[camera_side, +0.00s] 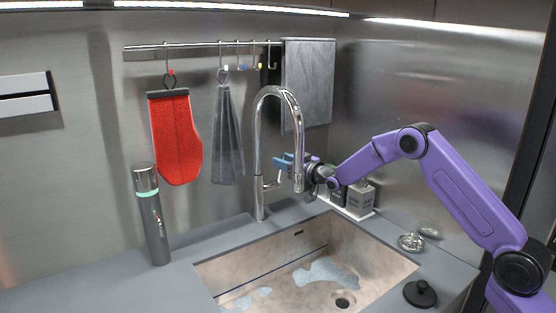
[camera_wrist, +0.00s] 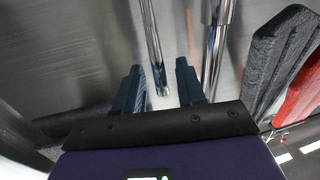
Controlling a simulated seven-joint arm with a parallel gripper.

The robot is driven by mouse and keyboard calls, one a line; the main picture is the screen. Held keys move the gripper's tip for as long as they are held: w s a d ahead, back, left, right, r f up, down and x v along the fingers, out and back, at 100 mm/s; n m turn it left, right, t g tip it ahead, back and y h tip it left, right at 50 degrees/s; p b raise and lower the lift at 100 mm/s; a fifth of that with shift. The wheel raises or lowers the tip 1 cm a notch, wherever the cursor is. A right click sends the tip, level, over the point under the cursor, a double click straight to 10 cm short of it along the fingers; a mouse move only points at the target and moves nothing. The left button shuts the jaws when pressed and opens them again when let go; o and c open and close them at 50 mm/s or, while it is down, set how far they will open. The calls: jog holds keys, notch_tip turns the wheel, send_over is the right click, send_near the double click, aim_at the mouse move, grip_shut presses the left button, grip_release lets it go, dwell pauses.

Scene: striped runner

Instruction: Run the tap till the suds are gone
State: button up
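The chrome tap (camera_side: 260,150) arches over the sink (camera_side: 385,265), with a short side lever (camera_side: 273,185) low on its body. Pale bluish suds (camera_side: 328,272) lie on the sink floor near the drain (camera_side: 343,299), with a smaller patch at the front left. No water stream shows below the spout. My gripper (camera_side: 281,161) is at the tap, behind the spout and above the lever. In the wrist view its blue fingers (camera_wrist: 157,85) are apart, with the end of a thin chrome rod (camera_wrist: 151,40) between them; contact is unclear. A thicker chrome tube (camera_wrist: 214,50) stands to their right.
A red mitt (camera_side: 175,135), a grey cloth (camera_side: 228,135) and a grey towel (camera_side: 308,85) hang behind. A dark cylinder (camera_side: 152,215) stands left of the sink. Bottles (camera_side: 360,198), a metal strainer (camera_side: 411,242) and a black stopper (camera_side: 420,293) are right.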

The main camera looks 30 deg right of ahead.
jog(key=shift+w+a, duration=0.15)
jog(key=shift+w, duration=0.6)
jog(key=shift+w+a, duration=0.1)
jog(key=shift+w, duration=0.6)
jog(key=shift+c, duration=0.3)
grip_shut()
